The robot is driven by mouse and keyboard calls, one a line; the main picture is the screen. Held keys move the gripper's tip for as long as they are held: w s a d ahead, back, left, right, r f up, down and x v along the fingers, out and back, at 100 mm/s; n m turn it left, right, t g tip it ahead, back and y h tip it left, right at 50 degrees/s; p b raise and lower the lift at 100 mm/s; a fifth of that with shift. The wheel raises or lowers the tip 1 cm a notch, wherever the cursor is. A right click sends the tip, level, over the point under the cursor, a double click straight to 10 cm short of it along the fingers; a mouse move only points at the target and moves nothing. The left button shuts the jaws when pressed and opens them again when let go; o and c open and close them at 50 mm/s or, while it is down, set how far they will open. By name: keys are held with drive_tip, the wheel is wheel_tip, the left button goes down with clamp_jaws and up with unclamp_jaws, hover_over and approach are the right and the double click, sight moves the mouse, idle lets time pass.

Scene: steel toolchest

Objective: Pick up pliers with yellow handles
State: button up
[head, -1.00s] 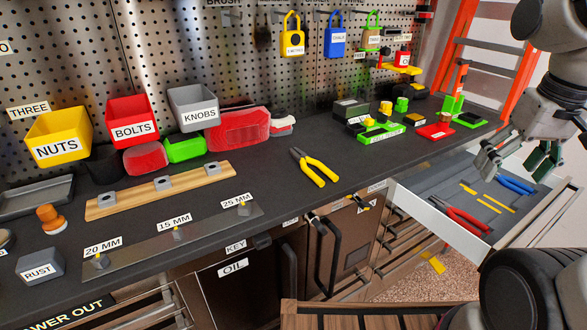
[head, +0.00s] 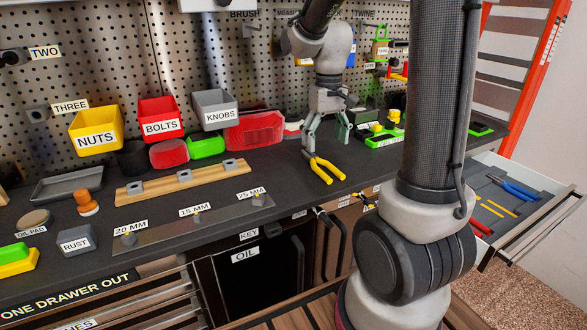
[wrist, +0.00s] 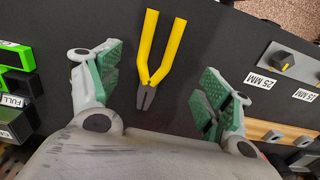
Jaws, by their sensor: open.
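The pliers with yellow handles (head: 326,170) lie on the dark worktop near its front edge. In the wrist view the pliers (wrist: 158,55) lie between my gripper's two fingers, yellow handles pointing away and dark jaws toward the palm. My gripper (head: 325,140) is above the pliers, pointing down, with its fingers apart and nothing held. In the wrist view my gripper (wrist: 162,85) shows green pads on both sides, apart from the pliers.
A wooden rail (head: 183,180) and a steel strip with knobs (head: 190,223) lie left of the pliers. A green holder (head: 378,138) stands to the right. The open drawer (head: 515,205) at the right holds blue-handled pliers (head: 515,189). Worktop around the yellow pliers is clear.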

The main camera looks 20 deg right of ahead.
sight(325, 163)
drive_tip(key=shift+w+a+f, duration=0.15)
drive_tip(key=shift+f, duration=0.2)
drive_tip(key=f, duration=0.7)
drive_tip(key=shift+d, duration=0.4)
drive_tip(key=c, duration=1.2)
